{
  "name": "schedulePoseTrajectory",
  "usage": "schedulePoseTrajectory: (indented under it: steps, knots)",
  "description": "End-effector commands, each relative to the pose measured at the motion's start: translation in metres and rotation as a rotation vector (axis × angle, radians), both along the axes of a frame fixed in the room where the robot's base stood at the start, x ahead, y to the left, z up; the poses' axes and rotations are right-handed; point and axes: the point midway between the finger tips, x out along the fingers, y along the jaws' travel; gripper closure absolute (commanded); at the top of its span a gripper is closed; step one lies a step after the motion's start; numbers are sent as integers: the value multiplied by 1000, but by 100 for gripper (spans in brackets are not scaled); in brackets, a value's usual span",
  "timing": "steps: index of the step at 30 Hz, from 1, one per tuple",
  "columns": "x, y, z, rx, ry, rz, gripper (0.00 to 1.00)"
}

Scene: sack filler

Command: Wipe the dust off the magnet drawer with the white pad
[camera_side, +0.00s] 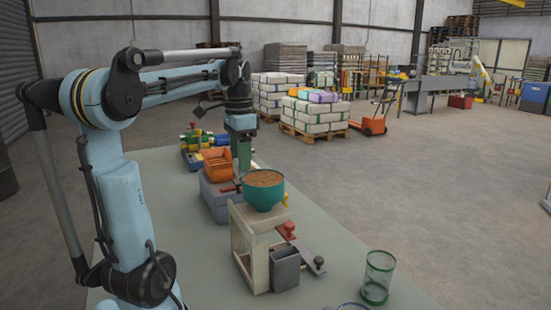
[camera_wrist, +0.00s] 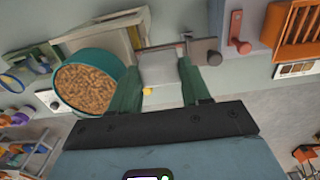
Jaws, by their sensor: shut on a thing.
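My gripper (camera_wrist: 163,82) has two green fingers shut on the white pad (camera_wrist: 160,68), which shows between them in the wrist view. In the side view my gripper (camera_side: 242,168) points down just behind the teal hopper, and the pad is hidden there. A grey plate with a dark knob (camera_wrist: 205,48) lies just beyond the fingers in the wrist view. It looks like the front end of the magnet drawer, with a thin bar running left toward the cream filler body. The pad lies over or beside this bar. I cannot tell whether they touch, and dust cannot be made out.
The teal hopper (camera_side: 263,193) of brown grain sits close beside my gripper on the cream filler stand (camera_side: 245,245). A grey box (camera_side: 217,203) and an orange tray (camera_side: 218,166) stand behind. A green-rimmed glass (camera_side: 378,275) stands at the front right. The right bench strip is mostly clear.

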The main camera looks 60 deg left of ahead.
Motion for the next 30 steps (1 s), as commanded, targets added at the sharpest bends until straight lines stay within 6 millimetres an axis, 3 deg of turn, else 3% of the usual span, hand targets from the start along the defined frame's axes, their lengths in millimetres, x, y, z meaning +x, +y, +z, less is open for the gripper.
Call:
schedulePoseTrajectory:
  steps: [14,30]
  knots:
    - [2,0,-46,0,0,-1,77]
    - [53,0,-46,0,0,-2,77]
